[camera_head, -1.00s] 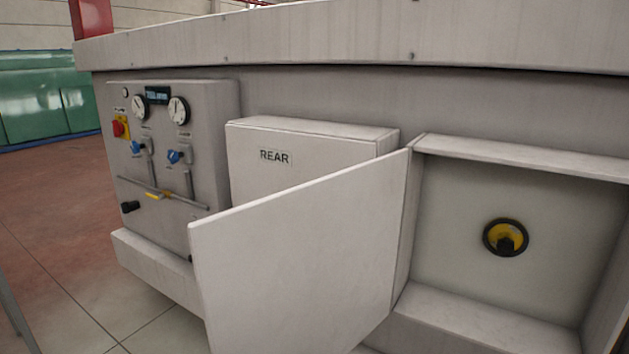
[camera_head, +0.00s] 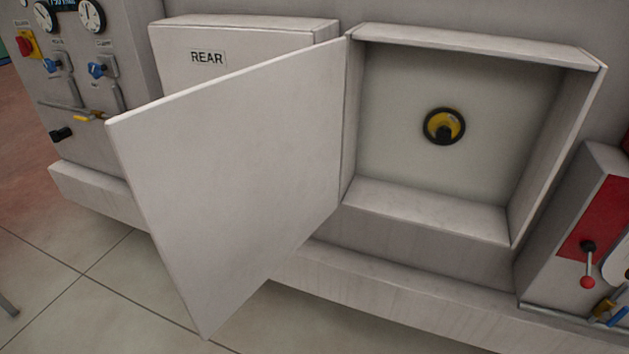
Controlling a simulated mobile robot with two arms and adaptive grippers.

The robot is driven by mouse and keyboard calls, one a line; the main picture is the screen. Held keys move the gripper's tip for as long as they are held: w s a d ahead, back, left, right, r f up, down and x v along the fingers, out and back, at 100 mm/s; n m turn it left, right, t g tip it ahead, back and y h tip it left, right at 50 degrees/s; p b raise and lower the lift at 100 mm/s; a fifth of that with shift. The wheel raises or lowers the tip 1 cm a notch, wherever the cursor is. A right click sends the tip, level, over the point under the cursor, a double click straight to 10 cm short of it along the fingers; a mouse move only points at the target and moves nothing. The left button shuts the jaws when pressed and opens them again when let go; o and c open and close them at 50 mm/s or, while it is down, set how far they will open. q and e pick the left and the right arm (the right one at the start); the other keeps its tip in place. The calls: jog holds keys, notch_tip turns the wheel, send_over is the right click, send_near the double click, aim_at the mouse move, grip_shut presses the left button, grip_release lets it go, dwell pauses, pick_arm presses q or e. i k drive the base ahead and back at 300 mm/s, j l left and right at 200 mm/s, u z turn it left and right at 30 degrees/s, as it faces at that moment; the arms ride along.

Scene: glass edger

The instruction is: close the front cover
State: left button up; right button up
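The front cover (camera_head: 230,175) is a plain light grey door panel. It stands open, swung out to the left from the left edge of an open box (camera_head: 430,211) on the machine. Inside the box a round black and yellow knob (camera_head: 444,126) sits on the pale back wall. The cover's outer edge reaches out toward me over the floor. Neither of my grippers is in view.
A shut box marked REAR (camera_head: 245,35) stands behind the open cover. A panel with gauges and valves (camera_head: 75,60) is at the far left.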

aim_at(227, 176)
jog(key=i+j+z, duration=0.1)
jog(key=j+z, duration=0.3)
jog(key=i+j+z, duration=0.1)
jog(key=j+z, duration=0.5)
jog(key=z, duration=0.15)
jog(key=j+z, duration=0.4)
jog(key=k+j, duration=0.1)
jog(key=j, duration=0.35)
jog(key=k+j+z, duration=0.1)
jog(key=j, duration=0.3)
jog(key=k+j, duration=0.1)
jog(key=j, duration=0.35)
